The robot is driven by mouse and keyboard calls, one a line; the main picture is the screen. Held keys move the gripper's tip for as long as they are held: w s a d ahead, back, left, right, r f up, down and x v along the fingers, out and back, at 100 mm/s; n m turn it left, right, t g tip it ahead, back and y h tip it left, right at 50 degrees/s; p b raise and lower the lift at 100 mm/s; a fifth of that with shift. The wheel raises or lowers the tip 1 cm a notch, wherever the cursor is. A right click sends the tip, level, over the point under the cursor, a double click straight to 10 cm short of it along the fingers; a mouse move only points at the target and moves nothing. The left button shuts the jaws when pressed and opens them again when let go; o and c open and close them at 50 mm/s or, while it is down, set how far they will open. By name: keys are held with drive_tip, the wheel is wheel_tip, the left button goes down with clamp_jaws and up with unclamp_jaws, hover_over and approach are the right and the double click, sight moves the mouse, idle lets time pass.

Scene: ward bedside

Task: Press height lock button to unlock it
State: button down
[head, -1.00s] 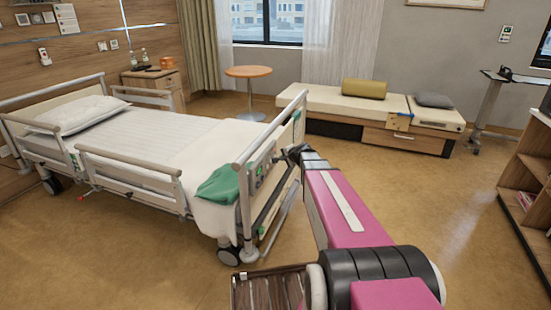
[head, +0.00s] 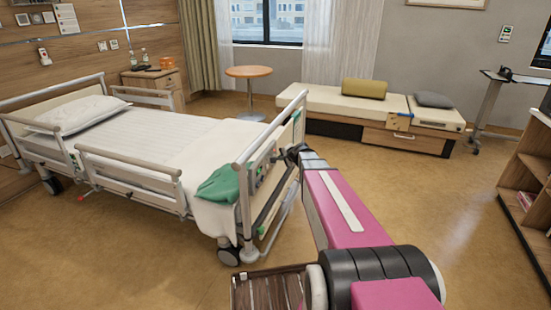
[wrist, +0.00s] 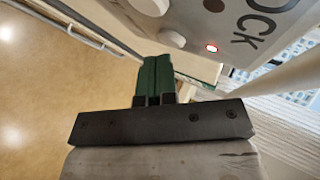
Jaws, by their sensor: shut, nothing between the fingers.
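The control panel (wrist: 247,28) at the bed's foot end fills the upper right of the wrist view. Lettering ending in "OCK" shows on it, beside a small light (wrist: 211,48) glowing red. A pale round button (wrist: 172,39) is on the panel near the fingertips, and a dark button (wrist: 214,4) is cut by the top edge. I cannot tell which is the height lock button. My gripper (wrist: 158,68) is shut and empty, its dark green fingers just below the pale button; contact is unclear. In the head view my gripper (head: 288,152) is beside the bed's footboard.
The bed (head: 150,135) has raised side rails and a green cloth (head: 220,183) near its foot. A bench (head: 335,103) stands against the back wall, with a round table (head: 248,72) left of it. The floor right of my arm is clear.

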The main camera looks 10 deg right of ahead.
drive_tip(key=shift+w+a, duration=0.2)
drive_tip(key=shift+a, duration=0.15)
idle(0.8)
drive_tip(key=shift+d, duration=0.1)
drive_tip(key=shift+s+d, duration=0.4)
drive_tip(key=shift+d, duration=0.2)
idle(0.3)
drive_tip(key=shift+s+d, duration=0.4)
drive_tip(key=shift+d, duration=0.3)
drive_tip(key=shift+s+d, duration=0.45)
drive_tip(key=shift+d, duration=0.3)
drive_tip(key=shift+s+d, duration=0.4)
drive_tip(key=shift+d, duration=0.3)
drive_tip(key=s+d+r, duration=0.2)
drive_tip(key=s+d, duration=0.2)
drive_tip(key=d, duration=0.3)
